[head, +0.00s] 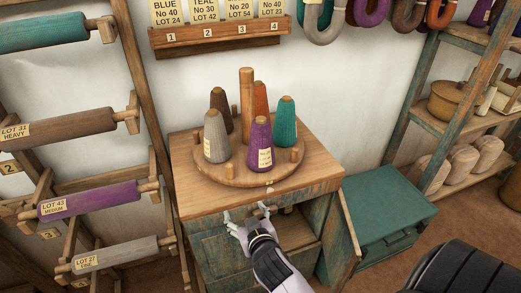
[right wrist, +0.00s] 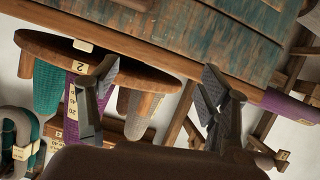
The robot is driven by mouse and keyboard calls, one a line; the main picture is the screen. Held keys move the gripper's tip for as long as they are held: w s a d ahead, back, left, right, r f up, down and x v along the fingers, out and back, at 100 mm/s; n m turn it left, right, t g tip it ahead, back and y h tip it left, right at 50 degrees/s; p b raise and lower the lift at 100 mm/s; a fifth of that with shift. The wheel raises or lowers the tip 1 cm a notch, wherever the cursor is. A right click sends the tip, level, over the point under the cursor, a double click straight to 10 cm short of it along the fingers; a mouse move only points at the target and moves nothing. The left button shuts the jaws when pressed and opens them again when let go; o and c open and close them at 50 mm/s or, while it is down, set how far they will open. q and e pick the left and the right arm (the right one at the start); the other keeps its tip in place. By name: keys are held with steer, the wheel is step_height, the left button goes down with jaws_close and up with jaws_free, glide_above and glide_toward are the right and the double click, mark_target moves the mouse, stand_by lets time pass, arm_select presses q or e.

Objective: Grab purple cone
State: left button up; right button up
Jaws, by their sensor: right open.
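The purple cone (head: 259,146) stands upright at the front of a round wooden turntable (head: 225,178) on a small cabinet, with a tan tip and a paper label facing me. My right gripper (head: 247,213) is open and empty, in front of the cabinet, just below and short of the top's front edge, apart from the cone. In the right wrist view, turned upside down, the purple cone (right wrist: 72,118) shows left of the open jaws (right wrist: 160,80), partly hidden by a finger. My left gripper is out of view.
Grey (head: 215,138), brown (head: 219,108), orange (head: 261,98) and teal (head: 285,122) cones and a tall wooden post (head: 246,105) crowd the turntable. A rack of yarn rollers (head: 95,203) stands left. A green chest (head: 385,215) stands right.

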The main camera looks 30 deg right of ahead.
mark_target(262, 130)
steer(key=s+d+r+m+t+h, duration=0.1)
steer(key=s+d+r+m+h, duration=0.15)
steer(key=r, duration=0.65)
steer(key=s+d+r+m+t+h, duration=0.1)
steer(key=s+d+r+t, duration=0.15)
steer(key=r, duration=0.75)
steer(key=shift+g, duration=0.45)
steer(key=p+x, duration=0.3)
steer(key=x, duration=0.8)
steer(key=shift+w+d+r, duration=0.2)
steer(key=shift+w, duration=0.1)
steer(key=shift+w+d+f, duration=0.1)
steer(key=shift+w+d, duration=0.15)
steer(key=shift+w, duration=0.3)
steer(key=p+x, duration=0.2)
steer(key=x, duration=0.2)
steer(key=shift+w+d+p, duration=0.2)
steer(key=shift+w+p, duration=0.05)
steer(key=shift+p, duration=0.1)
steer(key=shift+w+d, duration=0.1)
steer(key=shift+w, duration=0.2)
steer(key=shift+s, duration=0.1)
steer(key=shift+c, duration=0.7)
jaws_close()
